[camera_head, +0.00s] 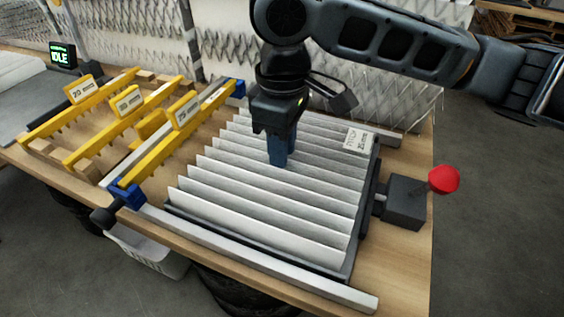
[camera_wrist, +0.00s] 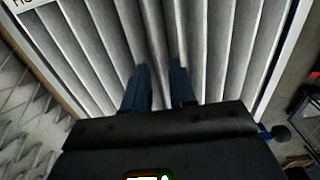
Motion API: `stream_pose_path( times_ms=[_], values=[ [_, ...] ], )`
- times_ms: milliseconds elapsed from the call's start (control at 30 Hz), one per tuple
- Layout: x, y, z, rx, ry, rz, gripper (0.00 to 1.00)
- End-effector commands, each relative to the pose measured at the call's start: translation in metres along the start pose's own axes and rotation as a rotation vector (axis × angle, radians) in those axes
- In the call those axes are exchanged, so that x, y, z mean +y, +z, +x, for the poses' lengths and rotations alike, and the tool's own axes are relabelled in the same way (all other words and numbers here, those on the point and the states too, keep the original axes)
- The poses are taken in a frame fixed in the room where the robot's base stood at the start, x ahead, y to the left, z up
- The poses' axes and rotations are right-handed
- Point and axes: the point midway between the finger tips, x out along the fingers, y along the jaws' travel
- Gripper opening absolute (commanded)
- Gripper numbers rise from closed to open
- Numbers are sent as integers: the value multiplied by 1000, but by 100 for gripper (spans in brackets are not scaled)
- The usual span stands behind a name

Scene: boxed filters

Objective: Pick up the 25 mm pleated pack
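The pleated pack (camera_head: 245,208) is a wide white block of folded pleats lying flat in a dark frame on the bench. A white label (camera_head: 357,141) reading 25 mm stands at its back right corner. My gripper (camera_head: 277,162) points down over the back middle of the pack, its blue fingertips at or just above the pleats. In the wrist view, the fingers of my gripper (camera_wrist: 160,68) are apart, with the white pleats (camera_wrist: 95,50) showing between and around them. Whether the tips touch the pleats cannot be told.
Yellow toothed bars (camera_head: 100,140) with size labels stand left of the pack. A grey box with a red knob (camera_head: 443,180) sits at the right. A pale rail (camera_head: 265,258) runs along the front. Zigzag pleated sheet (camera_head: 235,50) hangs behind. A screen (camera_head: 63,55) reads IDLE.

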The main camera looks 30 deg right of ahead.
Motion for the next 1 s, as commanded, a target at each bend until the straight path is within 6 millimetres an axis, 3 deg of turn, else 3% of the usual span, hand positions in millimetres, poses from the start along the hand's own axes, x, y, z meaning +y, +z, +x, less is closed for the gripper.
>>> stream_pose_path(
  times_ms=[133, 367, 667, 1000],
  values=[
    [0, 0, 13, -1, -1, 0, 26],
    [-1, 0, 15, 0, -1, -1, 26],
    [-1, 0, 14, 0, -1, -1, 0],
    [-1, 0, 14, 0, -1, -1, 0]
  ],
)
